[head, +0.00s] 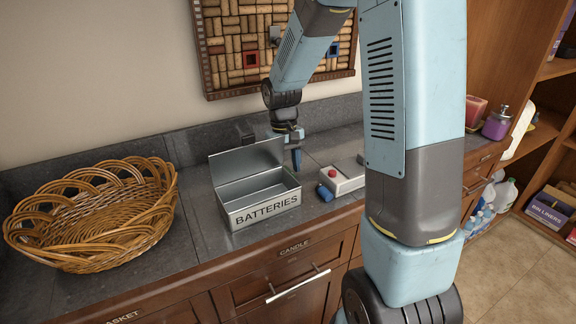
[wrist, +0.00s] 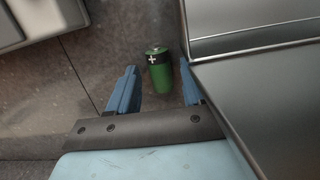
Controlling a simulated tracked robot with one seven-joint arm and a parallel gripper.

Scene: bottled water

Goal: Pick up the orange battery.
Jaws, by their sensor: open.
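I see no orange battery in either view. A green battery (wrist: 159,71) with a black end and a white plus sign shows in the wrist view, beyond and between the fingertips. My gripper (wrist: 158,67) is open and empty, with its blue fingers on either side of the battery in the picture. In the head view my gripper (head: 297,160) points down just behind the right end of the metal BATTERIES tin (head: 266,214). The tin's lid is up, and I see no battery in the visible part inside. A small blue cylinder (head: 325,192) lies on the counter right of the tin.
A pale box with a red button (head: 342,180) sits right of the tin, near my gripper. The tin's metal wall (wrist: 262,85) is close on the right in the wrist view. A wicker basket (head: 95,215) stands at left. Bare counter (head: 195,215) lies between basket and tin.

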